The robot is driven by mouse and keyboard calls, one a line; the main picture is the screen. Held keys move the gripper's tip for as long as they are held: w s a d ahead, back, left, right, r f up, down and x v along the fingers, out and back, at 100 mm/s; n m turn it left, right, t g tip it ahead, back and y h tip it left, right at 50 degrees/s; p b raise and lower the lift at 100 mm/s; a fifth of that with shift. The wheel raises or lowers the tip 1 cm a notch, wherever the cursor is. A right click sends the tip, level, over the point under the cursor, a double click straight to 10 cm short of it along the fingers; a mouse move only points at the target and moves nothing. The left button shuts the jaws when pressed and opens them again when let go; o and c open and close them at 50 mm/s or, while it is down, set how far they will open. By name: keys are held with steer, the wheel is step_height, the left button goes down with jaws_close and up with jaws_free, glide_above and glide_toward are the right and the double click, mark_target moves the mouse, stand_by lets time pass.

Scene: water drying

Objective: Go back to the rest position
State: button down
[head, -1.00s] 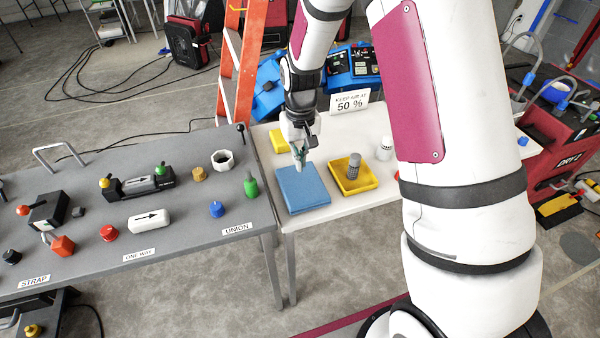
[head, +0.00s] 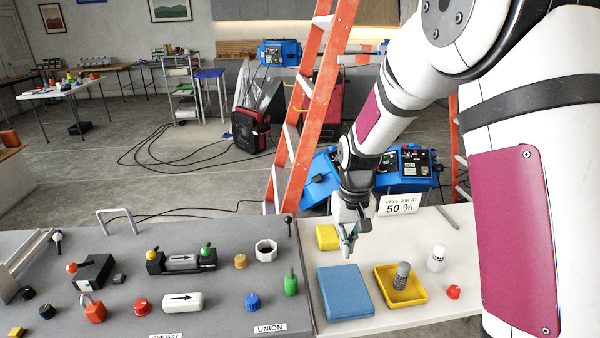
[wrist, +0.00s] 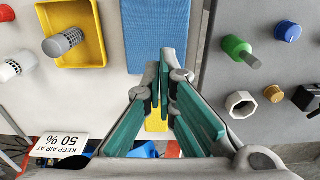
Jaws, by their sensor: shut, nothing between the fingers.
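My gripper (head: 348,240) hangs over the white table (head: 445,310), above and just behind the blue pad (head: 346,292). In the wrist view its teal-padded fingers (wrist: 168,75) are brought together at the tips, with nothing between them. The blue pad also shows in the wrist view (wrist: 157,35), lying flat beyond the fingertips. My gripper is apart from the pad and touches nothing that I can see.
A yellow tray (head: 416,297) holds a grey-capped cylinder (head: 402,275). A white bottle (head: 436,258), a red cap (head: 453,292), a yellow block (head: 327,237) and a "50 %" sign (head: 398,205) stand near. The grey bench (head: 220,305) carries several fittings. An orange ladder (head: 300,110) rises behind.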

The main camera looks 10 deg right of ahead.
steer(key=s+r+t, duration=0.3)
steer(key=s+r, duration=0.9)
steer(key=r, duration=0.4)
steer(key=s+r+t, duration=0.2)
steer(key=s+r, duration=0.2)
steer(key=s, duration=1)
steer(key=shift+d, duration=0.45)
steer(key=shift+r, duration=0.1)
